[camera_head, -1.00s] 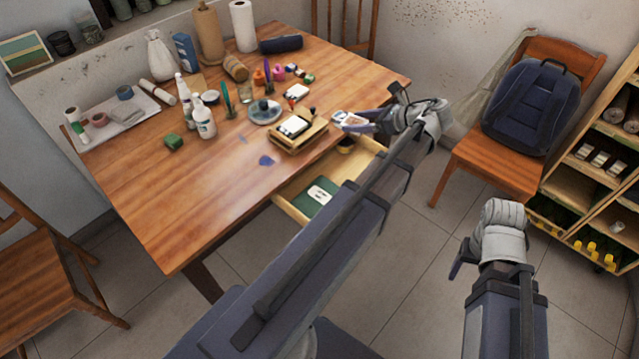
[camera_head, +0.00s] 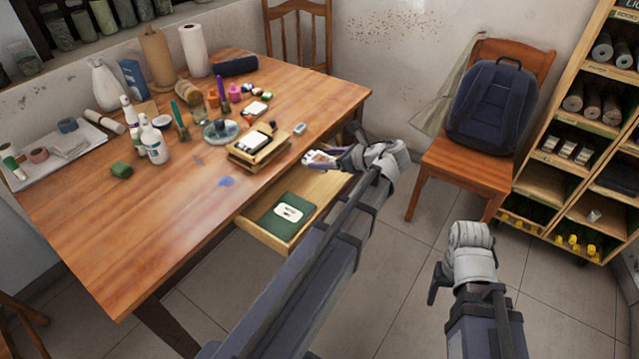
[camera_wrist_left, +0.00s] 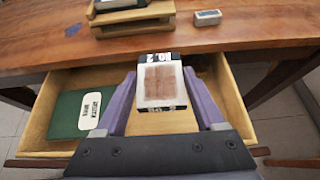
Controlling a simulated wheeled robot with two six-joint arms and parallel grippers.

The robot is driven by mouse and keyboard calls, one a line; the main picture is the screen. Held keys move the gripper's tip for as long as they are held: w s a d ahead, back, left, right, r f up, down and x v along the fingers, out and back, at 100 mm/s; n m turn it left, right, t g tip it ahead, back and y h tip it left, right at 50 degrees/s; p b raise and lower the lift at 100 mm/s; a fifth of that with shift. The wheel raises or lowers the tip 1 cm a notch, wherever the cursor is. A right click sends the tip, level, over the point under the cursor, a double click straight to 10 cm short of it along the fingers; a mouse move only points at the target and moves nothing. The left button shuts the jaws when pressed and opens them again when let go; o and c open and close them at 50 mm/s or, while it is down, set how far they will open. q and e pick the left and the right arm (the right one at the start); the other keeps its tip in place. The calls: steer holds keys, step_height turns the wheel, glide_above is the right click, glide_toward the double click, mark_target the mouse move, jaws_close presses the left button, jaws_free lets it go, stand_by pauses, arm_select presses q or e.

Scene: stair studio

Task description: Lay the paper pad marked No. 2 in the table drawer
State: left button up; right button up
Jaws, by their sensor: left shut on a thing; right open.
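The paper pad marked No. 2 (camera_wrist_left: 160,85) has a white and black cover with a brownish picture. My left gripper (camera_head: 326,160) is shut on it, with a purple finger at each side in the left wrist view. The pad also shows in the head view (camera_head: 317,158). It is held above the right part of the open table drawer (camera_head: 270,240). The drawer is pale wood, and a green pad with a white label (camera_head: 278,218) lies in its left part. The right part looks bare where it shows. My right gripper (camera_head: 438,284) is open and empty, away from the table.
A wooden tray holding a dark-and-white block (camera_head: 232,152) stands on the table above the drawer. A small grey block (camera_head: 300,129) lies near the table edge. Bottles and jars crowd the table's back. A chair with a backpack (camera_head: 495,108) and a shelf stand right.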

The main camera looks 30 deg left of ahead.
arm_select(q)
steer(key=shift+f+b, duration=2.35)
steer(key=shift+f, duration=0.65)
steer(key=shift+f+b, duration=0.65)
steer(key=o, duration=1.4)
steer(key=shift+c, duration=0.2)
